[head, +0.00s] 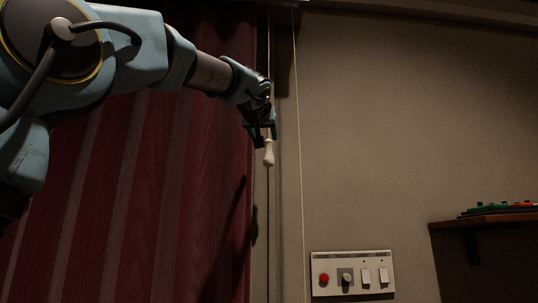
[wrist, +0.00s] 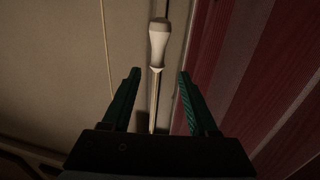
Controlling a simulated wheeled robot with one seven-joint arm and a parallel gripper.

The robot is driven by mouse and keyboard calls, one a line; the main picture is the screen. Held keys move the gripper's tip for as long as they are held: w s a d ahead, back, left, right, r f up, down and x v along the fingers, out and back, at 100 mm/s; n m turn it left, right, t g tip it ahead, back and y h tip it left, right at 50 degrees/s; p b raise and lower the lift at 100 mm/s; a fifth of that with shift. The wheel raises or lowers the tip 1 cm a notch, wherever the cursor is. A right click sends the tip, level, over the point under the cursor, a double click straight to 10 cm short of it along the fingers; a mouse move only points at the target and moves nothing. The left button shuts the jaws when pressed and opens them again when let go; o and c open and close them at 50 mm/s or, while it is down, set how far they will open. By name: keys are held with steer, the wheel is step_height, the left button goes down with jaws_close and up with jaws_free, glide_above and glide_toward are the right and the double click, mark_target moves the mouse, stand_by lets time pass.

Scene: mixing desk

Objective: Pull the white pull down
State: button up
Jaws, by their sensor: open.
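The white pull (head: 268,153) hangs upright on a thin cord in front of the wall, just right of the red curtain. It also shows at the top of the wrist view (wrist: 158,40), beyond the fingertips. My gripper (head: 262,134) is at the cord just above the pull in the head view. In the wrist view my gripper (wrist: 159,74) is open, one dark green finger on each side. The pull's cord (wrist: 154,105) runs between the fingers, which appear clear of it. Part of the cord is hidden behind my gripper in the head view.
A second, thinner cord (head: 298,120) hangs to the right of the pull. The red striped curtain (head: 150,180) is close on the left. A wall panel (head: 352,274) with a red button, a knob and switches is below right. A shelf (head: 490,221) juts out at the right.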

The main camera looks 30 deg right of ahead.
mark_target(268, 144)
steer(key=p+x, duration=0.2)
steer(key=x, duration=0.1)
steer(key=p+x, duration=0.2)
steer(key=x, duration=0.1)
steer(key=r+p+x, duration=0.1)
steer(key=p+x, duration=0.1)
steer(key=x, duration=0.1)
steer(key=shift+s+d, duration=0.1)
steer(key=shift+p+x, duration=0.3)
steer(key=shift+x, duration=0.5)
steer(key=shift+f, duration=0.2)
jaws_close()
stand_by(0.4)
